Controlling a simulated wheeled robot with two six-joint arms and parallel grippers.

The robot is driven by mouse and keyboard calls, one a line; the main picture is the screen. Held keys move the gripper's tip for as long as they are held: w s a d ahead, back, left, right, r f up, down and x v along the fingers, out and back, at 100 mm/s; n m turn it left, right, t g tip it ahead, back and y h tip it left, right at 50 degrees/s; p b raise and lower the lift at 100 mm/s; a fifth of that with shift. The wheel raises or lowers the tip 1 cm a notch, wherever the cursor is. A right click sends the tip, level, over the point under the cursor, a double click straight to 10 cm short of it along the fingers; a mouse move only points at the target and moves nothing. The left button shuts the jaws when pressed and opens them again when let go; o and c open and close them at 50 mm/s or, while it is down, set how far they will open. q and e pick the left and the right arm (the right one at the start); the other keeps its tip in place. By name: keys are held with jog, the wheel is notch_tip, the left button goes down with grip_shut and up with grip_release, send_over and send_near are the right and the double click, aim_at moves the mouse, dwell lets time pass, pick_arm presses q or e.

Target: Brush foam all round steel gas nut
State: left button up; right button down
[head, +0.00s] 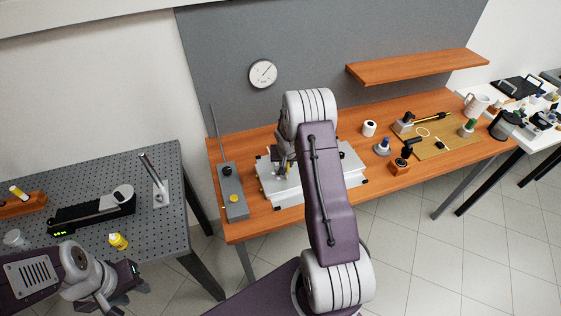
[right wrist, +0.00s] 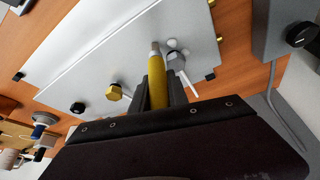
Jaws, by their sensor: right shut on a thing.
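My right gripper (right wrist: 158,92) is shut on a yellow-handled brush (right wrist: 157,82) with a grey tip. The steel gas nut (right wrist: 175,61) is a grey hexagon on the white plate (right wrist: 90,75), just right of the brush tip, with a pale tube below it. White foam-like blobs (right wrist: 172,43) lie at its upper edge; its far side is hidden. Whether the tip touches the nut I cannot tell. A brass nut (right wrist: 114,92) sits to the left. In the head view my right gripper (head: 283,163) is over the plate. My left gripper (head: 132,273) is low at the left; its fingers are unclear.
A grey box with a rod (head: 233,190) stands left of the plate on the wooden bench (head: 270,223). A white roll (head: 369,128) and small instruments stand to the right.

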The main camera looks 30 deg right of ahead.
jog(key=shift+a, duration=0.1)
dwell(0.3)
jog(key=p, duration=0.1)
jog(key=w+d+p, duration=0.2)
jog(key=p, duration=0.1)
jog(key=shift+w+r, duration=0.25)
jog(key=shift+w+d+f, duration=0.25)
jog(key=shift+w+d, duration=0.05)
jog(key=shift+w, duration=0.05)
jog(key=shift+s+a, duration=0.1)
notch_tip(320, 180, up, 6)
jog(key=p, duration=0.3)
jog(key=shift+p, duration=0.35)
